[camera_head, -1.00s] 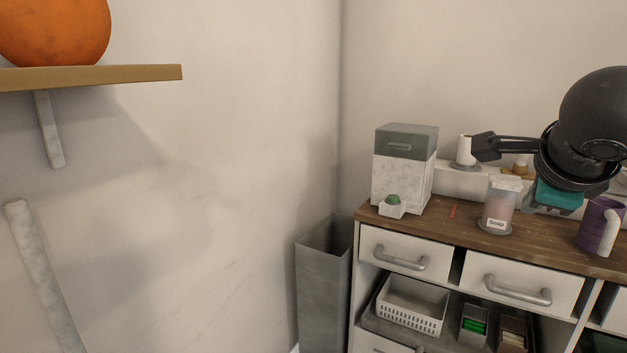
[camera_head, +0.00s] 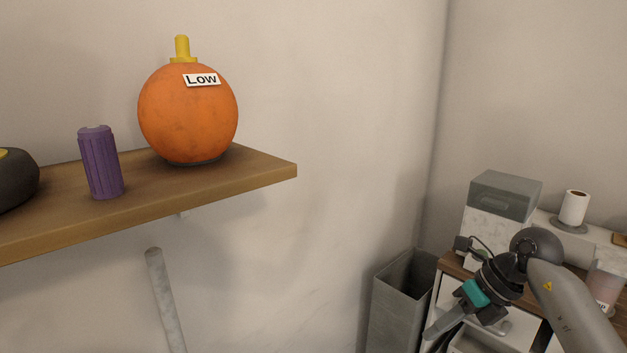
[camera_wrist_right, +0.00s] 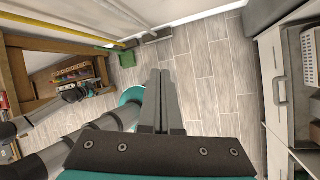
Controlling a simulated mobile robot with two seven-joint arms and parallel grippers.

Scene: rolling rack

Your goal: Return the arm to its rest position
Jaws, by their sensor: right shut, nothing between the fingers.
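My right gripper (camera_head: 430,334) shows at the lower right of the head view, its grey fingers pointing down and left in front of the white cabinet. In the right wrist view its two fingers (camera_wrist_right: 161,75) are together with nothing between them, above the tiled floor. The grey right forearm (camera_head: 572,305) reaches in from the lower right corner. In the right wrist view a dark and teal arm end (camera_wrist_right: 75,94) shows small at the left, probably my left one; its fingers are too small to read. My left gripper is not in the head view.
A wooden shelf (camera_head: 225,185) at the left holds an orange ball-shaped weight (camera_head: 188,118) labelled "Low", a purple cylinder (camera_head: 100,163) and a dark round object (camera_head: 14,180). A grey bin (camera_head: 400,300) stands beside the cabinet, which carries a grey-topped box (camera_head: 505,195) and paper roll (camera_head: 574,208).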

